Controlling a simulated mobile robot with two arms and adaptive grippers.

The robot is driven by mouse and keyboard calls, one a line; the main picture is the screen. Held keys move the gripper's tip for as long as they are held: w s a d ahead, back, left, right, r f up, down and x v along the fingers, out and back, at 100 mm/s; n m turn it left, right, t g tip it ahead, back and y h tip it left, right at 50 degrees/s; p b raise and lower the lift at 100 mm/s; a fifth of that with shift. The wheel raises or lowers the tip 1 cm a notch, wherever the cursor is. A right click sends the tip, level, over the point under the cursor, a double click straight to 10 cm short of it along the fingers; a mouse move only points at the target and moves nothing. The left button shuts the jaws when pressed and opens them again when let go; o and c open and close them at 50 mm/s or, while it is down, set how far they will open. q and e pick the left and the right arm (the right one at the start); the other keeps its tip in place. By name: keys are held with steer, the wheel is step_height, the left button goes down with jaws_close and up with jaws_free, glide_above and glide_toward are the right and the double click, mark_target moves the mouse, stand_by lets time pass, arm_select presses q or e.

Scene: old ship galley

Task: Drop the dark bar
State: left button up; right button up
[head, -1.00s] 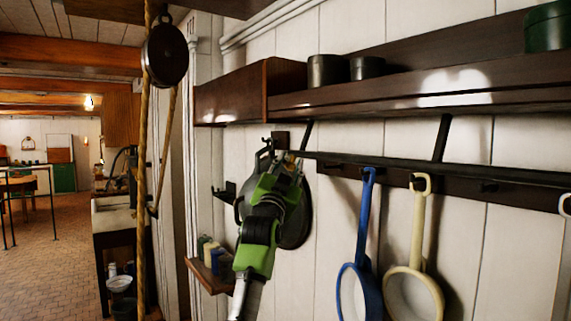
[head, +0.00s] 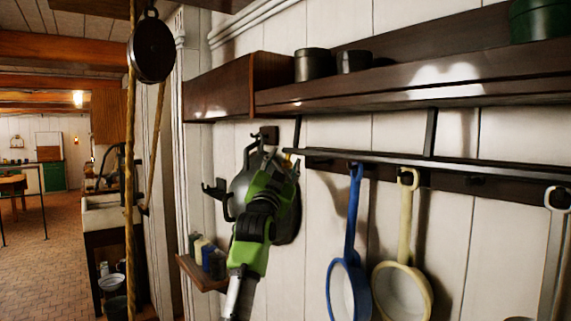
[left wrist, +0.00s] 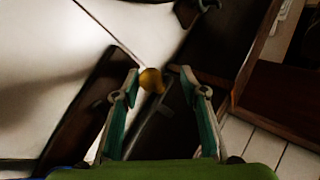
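The dark bar (head: 400,160) is a long thin black rail, running along the wall below the wooden shelf. Thin dark struts join it to the shelf. My left gripper (head: 279,160), on a green and black arm, is close to that end. In the left wrist view the knob (left wrist: 151,80) lies between the two fingertips. The fingers stand apart, with a gap on the right side of the knob; I cannot tell whether the left finger touches. My right gripper is not in view.
A blue-handled pan (head: 349,285) and a cream-handled pan (head: 404,285) hang below the bar. Dark tins (head: 314,64) stand on the shelf (head: 420,88). A small ledge (head: 200,275) with jars is left of my arm.

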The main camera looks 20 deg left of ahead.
arm_select(q)
steer(key=shift+s+f+b, duration=0.4)
steer(key=shift+f+b, duration=0.05)
steer(key=s+d+f+b, duration=0.3)
steer(key=s+f+b, duration=0.4)
steer(key=s+f, duration=0.2)
steer(key=shift+s+d+f+b, duration=0.25)
steer(key=shift+s+d+b, duration=0.1)
steer(key=shift+s, duration=0.5)
stand_by(0.5)
stand_by(0.4)
